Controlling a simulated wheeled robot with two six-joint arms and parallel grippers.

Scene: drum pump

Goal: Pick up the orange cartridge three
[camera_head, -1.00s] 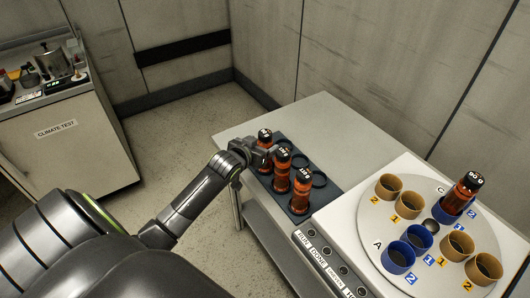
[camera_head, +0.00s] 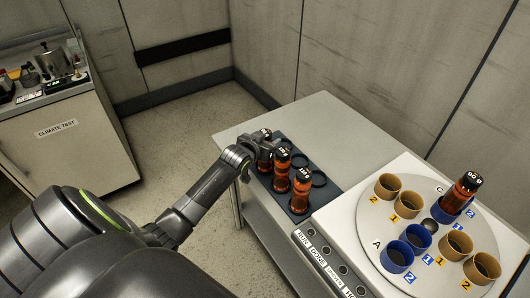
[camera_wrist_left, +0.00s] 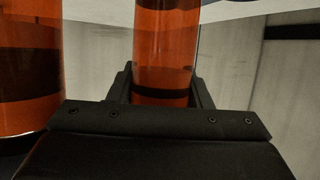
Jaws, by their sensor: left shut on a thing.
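Three orange cartridges with black caps and small white markings stand in a row in a dark rack (camera_head: 324,199). My left gripper (camera_head: 268,148) is shut on the farthest orange cartridge (camera_head: 266,134), whose cap shows above the fingers. The middle cartridge (camera_head: 282,172) and the nearest cartridge (camera_head: 300,192) stand upright in the rack. In the left wrist view the held orange cartridge (camera_wrist_left: 166,55) is between the fingers, and another cartridge (camera_wrist_left: 28,75) is close at the left.
Several empty rings (camera_head: 319,178) line the rack's right side. A round turntable (camera_head: 430,275) carries tan and blue cups, with one orange cartridge (camera_head: 461,193) in a blue cup. The back of the table (camera_head: 325,115) is clear. A climate test cabinet (camera_head: 65,150) stands at the left.

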